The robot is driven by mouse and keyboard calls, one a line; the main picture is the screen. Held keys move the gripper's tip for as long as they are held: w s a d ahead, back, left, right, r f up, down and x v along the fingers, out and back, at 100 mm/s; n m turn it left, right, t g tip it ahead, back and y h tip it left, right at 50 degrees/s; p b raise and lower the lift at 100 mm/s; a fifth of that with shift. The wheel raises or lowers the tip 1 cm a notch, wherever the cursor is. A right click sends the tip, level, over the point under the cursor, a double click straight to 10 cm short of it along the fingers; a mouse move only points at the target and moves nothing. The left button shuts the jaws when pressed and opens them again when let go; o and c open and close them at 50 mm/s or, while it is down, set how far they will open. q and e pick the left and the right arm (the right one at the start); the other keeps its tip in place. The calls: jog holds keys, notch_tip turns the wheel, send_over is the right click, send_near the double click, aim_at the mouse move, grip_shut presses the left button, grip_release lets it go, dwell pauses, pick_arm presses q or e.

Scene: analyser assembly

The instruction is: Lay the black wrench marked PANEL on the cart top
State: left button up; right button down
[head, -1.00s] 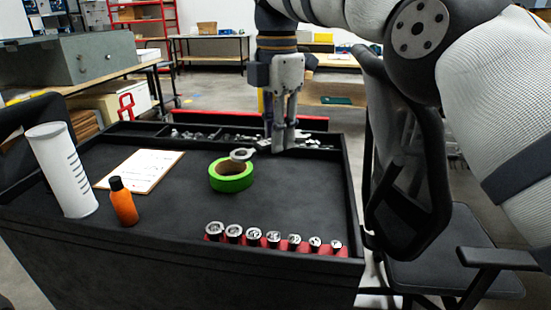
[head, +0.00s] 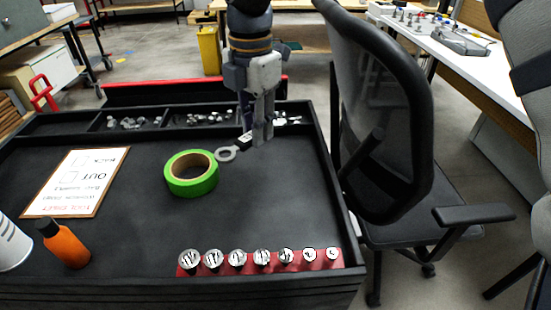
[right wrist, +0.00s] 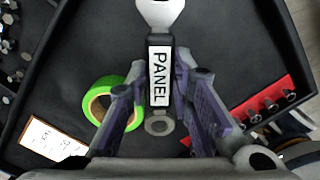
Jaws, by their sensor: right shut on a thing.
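The wrench marked PANEL (right wrist: 160,75) has a black handle with a white label and silver-grey ends. My right gripper (head: 254,138) is shut on its handle, and both fingers flank the label in the right wrist view (right wrist: 158,90). In the head view the wrench's ring end (head: 226,154) shows beside the green tape roll, over the back part of the cart top (head: 270,205). I cannot tell whether the wrench touches the surface. The fingers hide part of the handle. My left gripper is not in view.
The green tape roll (head: 192,174) lies just left of the wrench. A clipboard (head: 78,182), an orange bottle (head: 65,245) and a red rail of sockets (head: 260,262) stand on the cart. Trays of small parts (head: 135,122) line the back. A chair (head: 385,120) is close on the right.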

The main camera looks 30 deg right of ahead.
aim_at(271, 177)
jog(key=s+f, duration=0.1)
jog(key=f, duration=0.1)
jog(key=s+d+f, duration=0.1)
jog(key=f, duration=0.2)
jog(key=s+f, duration=0.1)
jog(key=f, duration=0.1)
jog(key=shift+s+d+f, duration=0.1)
jog(key=shift+d+f, duration=0.15)
jog(key=shift+d, duration=0.05)
jog(key=shift+f, duration=0.2)
jog(key=shift+r, duration=0.1)
jog(key=c, duration=1.4)
grip_release()
notch_tip(271, 177, up, 12)
jog(key=shift+p, duration=0.45)
